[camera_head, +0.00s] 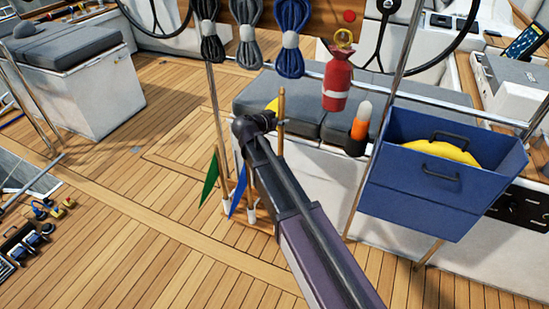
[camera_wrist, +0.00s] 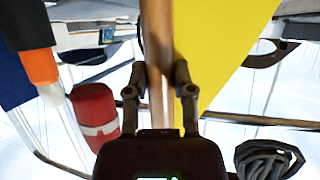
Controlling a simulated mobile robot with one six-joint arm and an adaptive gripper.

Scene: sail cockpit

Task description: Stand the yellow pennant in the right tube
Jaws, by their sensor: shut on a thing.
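The yellow pennant's wooden pole (camera_wrist: 157,45) stands between the two fingers of my gripper (camera_wrist: 158,82) in the wrist view, with the yellow cloth (camera_wrist: 212,45) to its right. My gripper is shut on the pole. In the head view the pole (camera_head: 281,105) looks upright, and only a bit of yellow cloth (camera_head: 272,105) shows behind my wrist. Below stands a wooden rack with white tubes (camera_head: 226,204); a green pennant (camera_head: 209,180) and a blue pennant (camera_head: 238,190) stand there. My arm covers part of the rack's right side. The pole's lower end is not clearly seen.
A blue bin (camera_head: 420,190) with yellow contents hangs at right. A red extinguisher-like bottle (camera_head: 338,82) and an orange-and-white flare (camera_head: 361,125) are near it. Rope coils (camera_head: 291,40) hang above. Grey cushions (camera_head: 305,105) lie behind my arm.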

